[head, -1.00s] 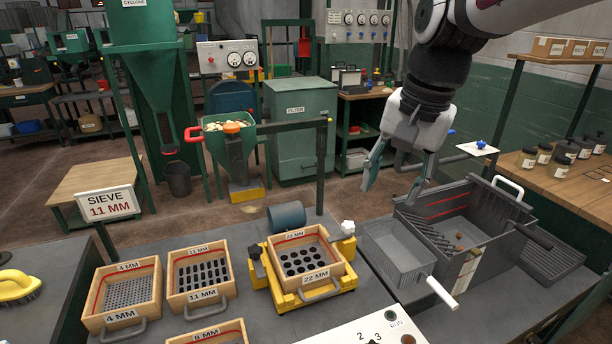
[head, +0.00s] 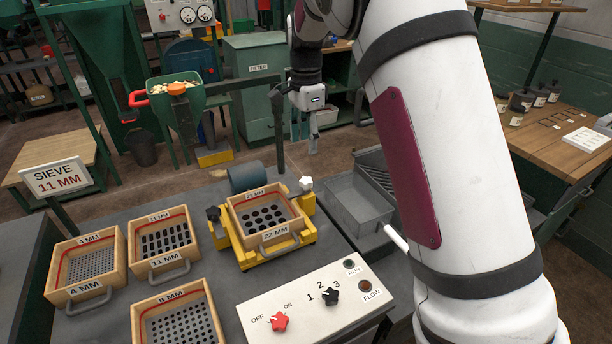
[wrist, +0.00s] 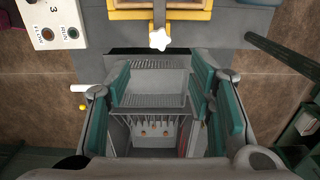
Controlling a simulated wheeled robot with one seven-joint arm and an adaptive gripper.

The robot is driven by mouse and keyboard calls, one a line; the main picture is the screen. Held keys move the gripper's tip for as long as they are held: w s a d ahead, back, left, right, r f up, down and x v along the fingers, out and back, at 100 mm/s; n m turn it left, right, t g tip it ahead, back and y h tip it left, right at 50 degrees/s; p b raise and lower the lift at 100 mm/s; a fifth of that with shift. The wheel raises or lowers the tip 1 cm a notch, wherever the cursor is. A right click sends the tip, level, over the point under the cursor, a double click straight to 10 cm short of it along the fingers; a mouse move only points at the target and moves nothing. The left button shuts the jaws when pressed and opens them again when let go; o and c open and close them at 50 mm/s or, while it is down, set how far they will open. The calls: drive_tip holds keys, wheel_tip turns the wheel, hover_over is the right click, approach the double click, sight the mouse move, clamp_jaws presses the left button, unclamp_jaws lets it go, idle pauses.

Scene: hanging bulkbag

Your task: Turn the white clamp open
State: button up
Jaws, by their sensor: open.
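The white clamp (head: 306,184) is a small star-shaped knob at the right side of the yellow sieve holder (head: 262,258). In the wrist view the white clamp (wrist: 160,40) shows at the top middle, on a yellow bracket beyond my fingers. My gripper (head: 313,148) is open and empty, above and behind the clamp in the head view, apart from it. In the wrist view my gripper (wrist: 162,85) has its teal fingers spread over the grey tray. A 22 mm sieve (head: 265,216) sits in the holder, with a black clamp (head: 213,214) on its left.
The control panel (head: 315,303) with red and black knobs stands in front. Spare sieves (head: 170,240) lie to the left. A green post (head: 278,125) stands close left of my gripper.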

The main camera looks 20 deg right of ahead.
sight(306, 180)
wheel_tip(306, 180, down, 12)
drive_tip(key=shift+f+p, duration=0.1)
drive_tip(key=shift+p, duration=0.4)
drive_tip(key=shift+c, duration=0.4)
drive_tip(key=c, duration=1.1)
